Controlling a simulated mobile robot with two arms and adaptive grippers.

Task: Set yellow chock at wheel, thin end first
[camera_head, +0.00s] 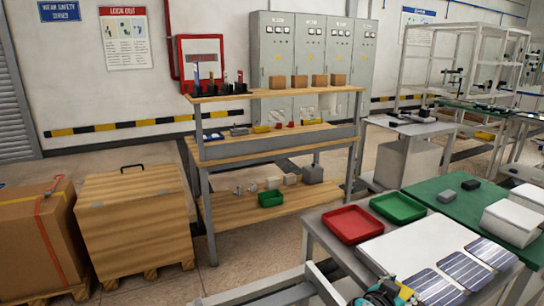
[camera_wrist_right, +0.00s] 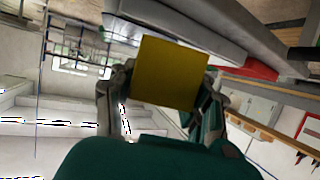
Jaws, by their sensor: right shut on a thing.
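The yellow chock (camera_wrist_right: 170,72) is between the two fingers of my right gripper (camera_wrist_right: 165,95) in the right wrist view. Its broad square face shows there; I cannot tell which end is thin. In the head view my right gripper (camera_head: 384,294) is at the bottom edge, partly cut off, with a bit of the yellow chock (camera_head: 405,292) showing. It is in front of the table with solar panels. No wheel can be made out in either view. My left gripper is not in view.
A grey table carries a red tray (camera_head: 352,224), a green tray (camera_head: 398,207) and dark solar cells (camera_head: 436,287) on a white sheet (camera_head: 408,246). Grey rails (camera_head: 275,290) run along the bottom. A wooden shelf unit (camera_head: 255,203) and crate (camera_head: 135,225) stand behind; bare floor lies between.

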